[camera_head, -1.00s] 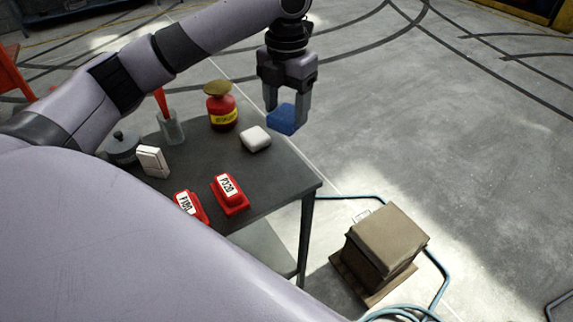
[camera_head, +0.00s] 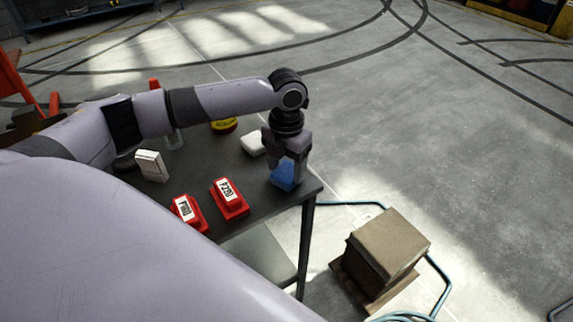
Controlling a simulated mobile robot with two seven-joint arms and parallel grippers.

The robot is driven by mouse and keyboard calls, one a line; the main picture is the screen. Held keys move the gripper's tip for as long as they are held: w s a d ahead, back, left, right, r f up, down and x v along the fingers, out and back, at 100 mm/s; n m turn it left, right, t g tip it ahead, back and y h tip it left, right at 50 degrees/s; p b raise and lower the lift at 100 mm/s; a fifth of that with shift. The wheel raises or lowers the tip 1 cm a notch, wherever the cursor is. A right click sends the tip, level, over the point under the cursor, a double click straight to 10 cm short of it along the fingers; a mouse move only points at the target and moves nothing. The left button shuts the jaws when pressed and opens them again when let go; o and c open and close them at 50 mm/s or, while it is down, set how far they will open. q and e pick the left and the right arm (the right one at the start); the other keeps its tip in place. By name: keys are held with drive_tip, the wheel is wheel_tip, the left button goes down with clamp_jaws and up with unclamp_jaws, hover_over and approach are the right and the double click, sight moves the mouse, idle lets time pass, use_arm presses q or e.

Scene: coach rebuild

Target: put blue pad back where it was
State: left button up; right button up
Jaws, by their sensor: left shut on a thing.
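The blue pad (camera_head: 284,176) is a small blue block near the right corner of the dark table (camera_head: 258,204). My left gripper (camera_head: 287,172) points down and is shut on the blue pad, its fingers partly covering it. The pad is at or just above the table top; I cannot tell whether it touches. A white pad (camera_head: 252,144) lies on the table to the left of and behind the blue pad. My right gripper does not show.
Two red blocks with labels, one (camera_head: 229,198) and another (camera_head: 189,212), lie nearer on the table. A white box (camera_head: 151,166) stands left. A brown box (camera_head: 386,248) stands on the floor at right.

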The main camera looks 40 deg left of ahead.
sight(287, 172)
use_arm(q)
drive_tip(key=o, duration=0.9)
drive_tip(key=shift+o, duration=0.2)
wheel_tip(287, 172, up, 12)
drive_tip(key=s+d+f+n+t+h, duration=0.2)
drive_tip(key=d+f+n+t+h, duration=0.1)
drive_tip(key=d+f+n, duration=0.5)
drive_tip(key=s+d+f+n+t+h, duration=0.25)
drive_tip(key=d+f+n, duration=0.35)
drive_tip(key=d+f, duration=0.3)
drive_tip(key=s+a+f+n+t+y, duration=0.1)
drive_tip(key=s+a+f+n+t, duration=0.1)
drive_tip(key=s+f+n, duration=0.3)
drive_tip(key=s+a+f+n+t+y, duration=0.2)
drive_tip(key=s+a+f+n, duration=0.3)
drive_tip(key=n, duration=0.9)
drive_tip(key=s+t, duration=0.1)
drive_tip(key=s, duration=0.2)
drive_tip(key=shift+s+a+f+n, duration=0.25)
drive_tip(key=shift+s+f+n, duration=0.05)
drive_tip(key=shift+s, duration=0.05)
